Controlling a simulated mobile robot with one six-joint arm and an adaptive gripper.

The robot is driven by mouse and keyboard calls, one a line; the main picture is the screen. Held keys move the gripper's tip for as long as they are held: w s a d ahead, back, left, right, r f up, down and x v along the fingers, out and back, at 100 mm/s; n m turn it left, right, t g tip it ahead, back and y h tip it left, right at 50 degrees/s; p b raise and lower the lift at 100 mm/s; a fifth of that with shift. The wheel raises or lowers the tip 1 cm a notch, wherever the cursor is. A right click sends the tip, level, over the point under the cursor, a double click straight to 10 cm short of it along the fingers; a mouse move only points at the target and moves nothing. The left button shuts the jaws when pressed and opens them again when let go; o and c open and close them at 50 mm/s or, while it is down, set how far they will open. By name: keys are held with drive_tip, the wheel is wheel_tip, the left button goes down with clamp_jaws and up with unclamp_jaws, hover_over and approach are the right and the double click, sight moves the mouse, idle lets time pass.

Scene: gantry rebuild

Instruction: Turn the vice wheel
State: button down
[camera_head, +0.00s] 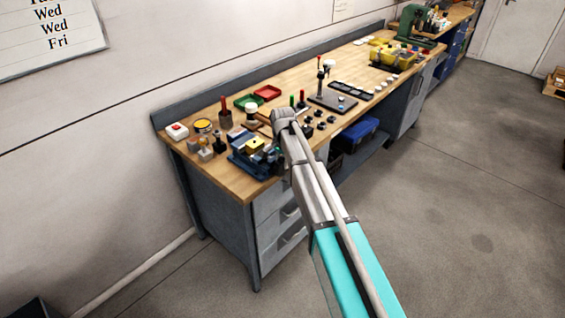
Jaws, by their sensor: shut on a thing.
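The blue vice (246,168) sits on the near left corner of the wooden bench, with a yellow block (255,145) at its top. My arm reaches in from the lower right, and its wrist is bent over the bench just right of the vice. My gripper (276,150) is a small dark shape below the wrist, at the vice's right end, shut on the vice wheel. The wheel and fingertips are mostly hidden by my arm and too small to make out clearly.
Close to the vice stand small weights and blocks (206,152), a yellow tin (203,126) and a white box with a red button (177,131). Red and green trays (267,93) lie behind. A black stand plate (333,102) is to the right. Open floor lies in front.

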drive_tip(key=shift+w+d+g+y, duration=0.1)
drive_tip(key=shift+w+g+y, duration=0.05)
drive_tip(key=shift+g+y, duration=0.15)
drive_tip(key=g, duration=0.1)
drive_tip(key=g+y+b, duration=0.2)
drive_tip(key=shift+w+d+f, duration=0.25)
drive_tip(key=shift+w+f, duration=0.05)
drive_tip(key=shift+f, duration=0.05)
drive_tip(key=shift+d+g+y+b, duration=0.1)
drive_tip(key=shift+g+y+b, duration=0.7)
drive_tip(key=shift+g+b, duration=0.4)
drive_tip(key=shift+b, duration=0.15)
drive_tip(key=shift+r+y, duration=0.1)
drive_tip(key=shift+y, duration=0.2)
drive_tip(key=c, duration=0.7)
unclamp_jaws()
drive_tip(key=shift+r+p, duration=0.1)
drive_tip(key=shift+p, duration=0.2)
